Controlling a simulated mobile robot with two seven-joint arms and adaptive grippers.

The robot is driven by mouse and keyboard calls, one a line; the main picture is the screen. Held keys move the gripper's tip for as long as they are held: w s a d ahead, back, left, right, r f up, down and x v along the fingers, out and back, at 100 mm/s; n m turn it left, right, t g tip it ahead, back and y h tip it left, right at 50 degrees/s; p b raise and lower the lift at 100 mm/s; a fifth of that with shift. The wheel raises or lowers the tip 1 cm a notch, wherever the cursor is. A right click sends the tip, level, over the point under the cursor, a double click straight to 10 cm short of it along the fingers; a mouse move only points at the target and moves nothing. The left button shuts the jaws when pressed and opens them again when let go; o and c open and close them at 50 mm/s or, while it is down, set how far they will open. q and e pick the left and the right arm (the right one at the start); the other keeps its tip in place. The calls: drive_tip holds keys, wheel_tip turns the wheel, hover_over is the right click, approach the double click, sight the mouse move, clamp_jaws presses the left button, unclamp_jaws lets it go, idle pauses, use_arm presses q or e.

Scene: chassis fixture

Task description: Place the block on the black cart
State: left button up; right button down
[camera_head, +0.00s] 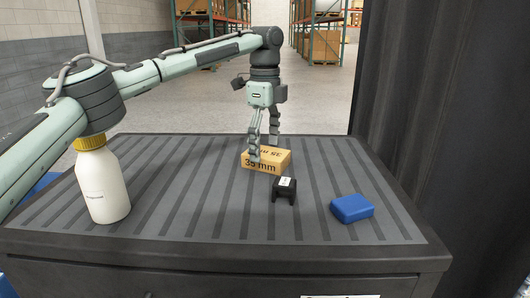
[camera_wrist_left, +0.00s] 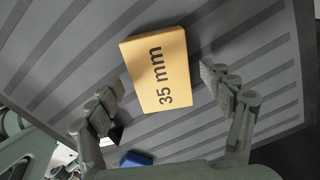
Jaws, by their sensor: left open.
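The block (camera_head: 268,163) is a tan-yellow cuboid marked "35 mm". It lies on the striped grey top of the black cart (camera_head: 180,225), towards the far side. The block also shows large in the left wrist view (camera_wrist_left: 158,70). My left gripper (camera_head: 264,148) points down at the block, with one finger partly in front of it in the head view. In the left wrist view, my left gripper (camera_wrist_left: 160,85) is open, with a finger on either side of the block and gaps beside it. My right gripper is not in view.
A white bottle (camera_head: 104,185) with a yellow cap stands at the left, beneath my left arm. A small black notched part (camera_head: 284,191) sits just in front of the block. A blue block (camera_head: 351,208) lies at the front right. A dark curtain (camera_head: 445,110) hangs at the right.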

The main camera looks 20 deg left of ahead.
sight(265, 152)
use_arm(q)
wheel_tip(265, 152, up, 10)
idle(0.3)
